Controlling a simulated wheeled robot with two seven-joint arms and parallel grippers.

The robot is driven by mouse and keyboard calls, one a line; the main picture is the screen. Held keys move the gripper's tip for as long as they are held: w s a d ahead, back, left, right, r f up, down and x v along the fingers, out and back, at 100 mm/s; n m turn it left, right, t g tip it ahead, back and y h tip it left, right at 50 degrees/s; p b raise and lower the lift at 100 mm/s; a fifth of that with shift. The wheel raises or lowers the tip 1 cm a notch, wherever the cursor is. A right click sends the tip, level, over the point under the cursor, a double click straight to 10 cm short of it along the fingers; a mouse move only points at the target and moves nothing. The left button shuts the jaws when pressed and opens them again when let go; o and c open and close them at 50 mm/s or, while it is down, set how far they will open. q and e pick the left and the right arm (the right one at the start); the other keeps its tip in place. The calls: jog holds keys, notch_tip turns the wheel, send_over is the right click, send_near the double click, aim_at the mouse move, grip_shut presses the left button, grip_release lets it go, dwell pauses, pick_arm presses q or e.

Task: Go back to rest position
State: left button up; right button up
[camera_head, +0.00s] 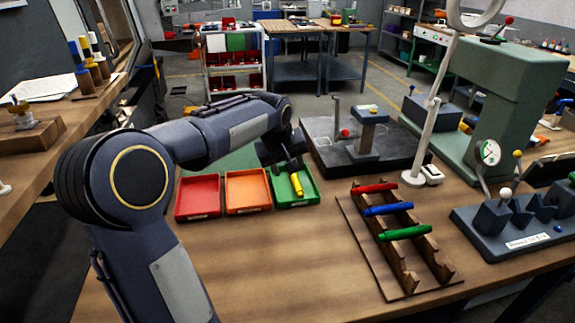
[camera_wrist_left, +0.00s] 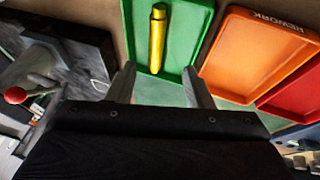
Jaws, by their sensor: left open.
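My left gripper (camera_head: 287,167) is over the back part of the green tray (camera_head: 311,188). In the left wrist view its two fingers (camera_wrist_left: 160,75) stand apart with nothing between them. A yellow cylinder (camera_head: 297,185) lies in the green tray, just beyond the fingertips; it also shows in the left wrist view (camera_wrist_left: 158,40), apart from both fingers. My left arm reaches in from the left across the bench. My right gripper is not in view.
An orange tray (camera_head: 247,191) and a red tray (camera_head: 198,197) sit left of the green one. A dark plate (camera_head: 320,150) with a gauge stand is behind right. A wooden rack (camera_head: 375,262) holds red, blue and green cylinders. The front bench is clear.

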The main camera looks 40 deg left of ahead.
pick_arm(q)
jog(key=s+d+f+m+h, duration=0.1)
jog(key=s+d+m, duration=0.2)
jog(key=s+d, duration=0.4)
jog(key=s+d+f+m+h+p, duration=0.1)
jog(key=s+d+m+h, duration=0.1)
jog(key=s+d, duration=0.5)
jog(key=s+d+f+m+h+p, duration=0.1)
jog(key=s+d+f+m+h, duration=0.1)
jog(key=s+d, duration=0.5)
jog(key=shift+s+d+m+t, duration=0.2)
jog(key=shift+s+m, duration=0.25)
jog(key=shift+s, duration=0.4)
jog(key=shift+s+d+m+t, duration=0.1)
jog(key=shift+s+d+m, duration=0.1)
jog(key=shift+s+m, duration=0.45)
jog(key=shift+s+d+f, duration=0.15)
jog(key=shift+s+d, duration=0.05)
jog(key=shift+s, duration=0.15)
